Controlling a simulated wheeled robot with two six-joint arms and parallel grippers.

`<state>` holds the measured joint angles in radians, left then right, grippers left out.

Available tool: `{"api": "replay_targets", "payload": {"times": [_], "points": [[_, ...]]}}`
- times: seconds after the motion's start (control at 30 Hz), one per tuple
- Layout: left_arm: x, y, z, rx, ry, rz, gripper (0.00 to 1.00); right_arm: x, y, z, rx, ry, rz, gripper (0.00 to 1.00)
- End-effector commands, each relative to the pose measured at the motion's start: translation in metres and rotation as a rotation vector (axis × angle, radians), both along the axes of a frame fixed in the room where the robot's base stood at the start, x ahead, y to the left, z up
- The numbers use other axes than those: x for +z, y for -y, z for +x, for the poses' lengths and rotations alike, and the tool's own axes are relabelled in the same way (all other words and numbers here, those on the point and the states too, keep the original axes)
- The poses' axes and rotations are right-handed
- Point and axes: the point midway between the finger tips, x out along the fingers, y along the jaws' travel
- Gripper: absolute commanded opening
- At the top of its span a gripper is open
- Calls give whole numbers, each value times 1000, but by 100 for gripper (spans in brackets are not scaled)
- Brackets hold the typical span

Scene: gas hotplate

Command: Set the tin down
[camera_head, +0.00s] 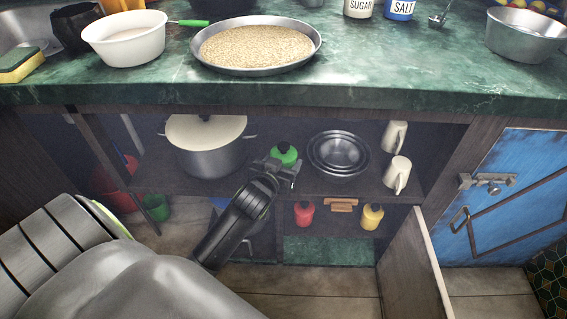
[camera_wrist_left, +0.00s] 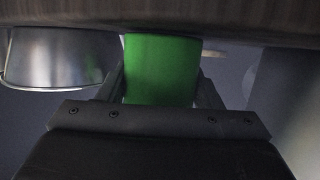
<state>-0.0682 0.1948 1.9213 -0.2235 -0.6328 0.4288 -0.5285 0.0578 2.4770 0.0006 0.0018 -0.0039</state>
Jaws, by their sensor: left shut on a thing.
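The tin is green (camera_head: 285,154) and stands upright at the upper shelf (camera_head: 300,185) of the open cupboard under the counter. My left gripper (camera_head: 279,167) reaches into the cupboard and is shut on the tin. In the left wrist view the tin (camera_wrist_left: 161,70) is between the two fingers of the gripper (camera_wrist_left: 161,85). My right gripper is not in view.
White mugs (camera_head: 397,174) are further right. Red (camera_head: 304,213) and yellow (camera_head: 371,216) containers are below. The counter edge (camera_head: 330,99) overhangs the opening.

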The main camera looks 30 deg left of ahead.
Motion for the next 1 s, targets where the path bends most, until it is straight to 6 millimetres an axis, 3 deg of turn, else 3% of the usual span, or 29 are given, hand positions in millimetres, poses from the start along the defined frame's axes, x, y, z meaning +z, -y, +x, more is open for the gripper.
{"api": "replay_targets", "payload": {"times": [0.43, 0.47, 0.6, 1.0], "points": [[-3, 0, 0, -1, 1, -1, 35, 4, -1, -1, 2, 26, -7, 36], [-3, 0, 0, 0, 1, -1, 63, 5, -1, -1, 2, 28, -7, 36], [-3, 0, 0, 0, 1, -1, 81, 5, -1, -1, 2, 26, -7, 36], [1, 0, 0, 0, 1, 0, 82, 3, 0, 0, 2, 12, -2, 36]]}}
